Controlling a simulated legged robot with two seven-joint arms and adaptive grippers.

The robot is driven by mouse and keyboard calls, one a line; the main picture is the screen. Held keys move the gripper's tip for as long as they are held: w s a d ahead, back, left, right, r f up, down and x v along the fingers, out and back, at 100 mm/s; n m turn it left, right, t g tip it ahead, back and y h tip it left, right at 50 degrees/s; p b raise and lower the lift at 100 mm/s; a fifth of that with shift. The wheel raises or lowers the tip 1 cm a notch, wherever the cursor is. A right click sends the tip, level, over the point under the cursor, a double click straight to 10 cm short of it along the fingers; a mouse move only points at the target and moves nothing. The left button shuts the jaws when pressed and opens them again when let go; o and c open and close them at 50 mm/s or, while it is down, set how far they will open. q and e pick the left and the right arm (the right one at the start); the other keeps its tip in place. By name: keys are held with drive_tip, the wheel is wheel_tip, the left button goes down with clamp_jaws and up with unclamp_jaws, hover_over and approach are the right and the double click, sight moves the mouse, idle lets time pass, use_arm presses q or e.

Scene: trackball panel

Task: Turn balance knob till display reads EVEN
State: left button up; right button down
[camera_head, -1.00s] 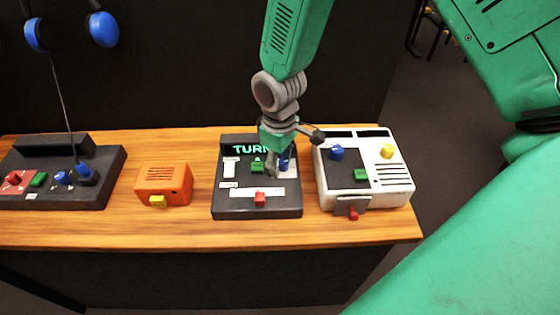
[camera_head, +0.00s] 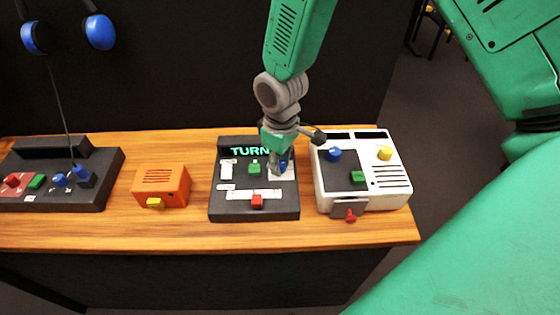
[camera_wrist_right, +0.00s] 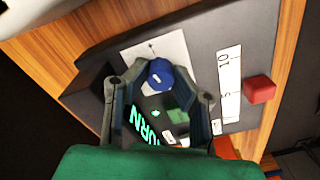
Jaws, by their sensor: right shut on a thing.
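The dark panel (camera_head: 228,210) stands on the wooden bench in the head view. Its display (camera_head: 249,151) shows green letters reading TURN, and its right end is hidden behind my gripper. A blue knob (camera_wrist_right: 159,75) sits on a white plate on the panel, between my right fingers in the right wrist view. My right gripper (camera_head: 281,167) reaches down from above at the panel's upper right and is shut on this knob, which it largely covers in the head view. My left gripper is not in view.
On the panel are a green button (camera_head: 254,169) and a red slider (camera_head: 257,201). A white box (camera_head: 398,196) with knobs stands close at right. An orange box (camera_head: 172,180) and another dark panel (camera_head: 100,198) stand at left. The bench front (camera_head: 150,236) is clear.

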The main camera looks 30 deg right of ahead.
drive_tip(key=shift+s+n+p, duration=0.25)
drive_tip(key=shift+n+p, duration=0.55)
drive_tip(key=n+p, duration=0.3)
drive_tip(key=n, duration=0.1)
drive_tip(key=shift+r, duration=0.1)
drive_tip(key=n+p, duration=0.2)
drive_tip(key=n, duration=0.2)
drive_tip(key=shift+n+p, duration=0.3)
drive_tip(key=shift+p, duration=0.1)
drive_tip(key=shift+w+n+p, duration=0.15)
drive_tip(key=shift+n+p, duration=0.4)
drive_tip(key=shift+n, duration=0.55)
drive_tip(key=shift+d, duration=0.1)
drive_tip(key=c, duration=1.4)
unclamp_jaws()
drive_tip(key=shift+o, duration=0.2)
drive_tip(key=shift+d, duration=0.1)
